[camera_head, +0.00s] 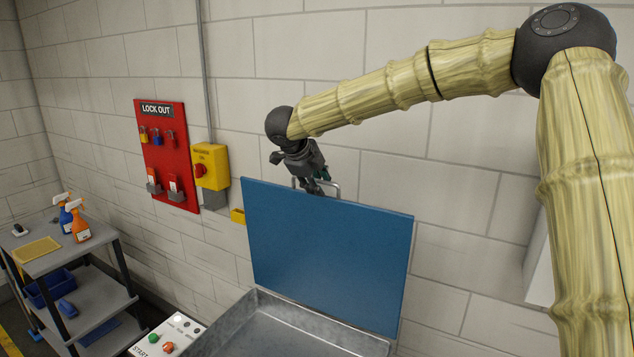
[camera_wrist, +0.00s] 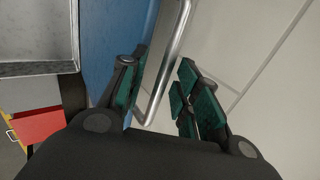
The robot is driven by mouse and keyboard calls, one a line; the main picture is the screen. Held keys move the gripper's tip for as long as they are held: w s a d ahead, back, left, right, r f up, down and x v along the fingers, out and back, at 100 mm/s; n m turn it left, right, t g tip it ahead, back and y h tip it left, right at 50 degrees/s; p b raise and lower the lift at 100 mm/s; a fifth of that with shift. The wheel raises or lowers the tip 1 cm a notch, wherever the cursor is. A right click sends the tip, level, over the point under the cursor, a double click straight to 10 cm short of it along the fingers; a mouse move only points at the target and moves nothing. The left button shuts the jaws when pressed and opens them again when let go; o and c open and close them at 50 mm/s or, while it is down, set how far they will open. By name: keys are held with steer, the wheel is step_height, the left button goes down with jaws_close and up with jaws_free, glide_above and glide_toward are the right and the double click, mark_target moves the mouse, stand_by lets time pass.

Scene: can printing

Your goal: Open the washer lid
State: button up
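The blue washer lid (camera_head: 325,255) stands raised, nearly upright, at the back of the grey metal washer tub (camera_head: 275,325). Its metal handle (camera_head: 338,189) is at the lid's top edge. My gripper (camera_head: 316,187) is at that handle, above the lid and partly covering it. In the wrist view the fingers of my gripper (camera_wrist: 160,80) are apart, with the bent handle bar (camera_wrist: 172,60) passing between them. A gap shows between the bar and the right finger; contact with the left finger is unclear. The lid (camera_wrist: 103,40) lies to the left there.
A white block wall (camera_head: 460,200) is close behind the lid. A red lock-out board (camera_head: 165,160) and yellow box (camera_head: 211,165) hang on it. A control panel (camera_head: 170,335) with buttons is left of the tub. A grey cart (camera_head: 75,255) with spray bottles stands far left.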

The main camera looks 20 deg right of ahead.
steer(key=shift+d, duration=0.1)
steer(key=v, duration=1.2)
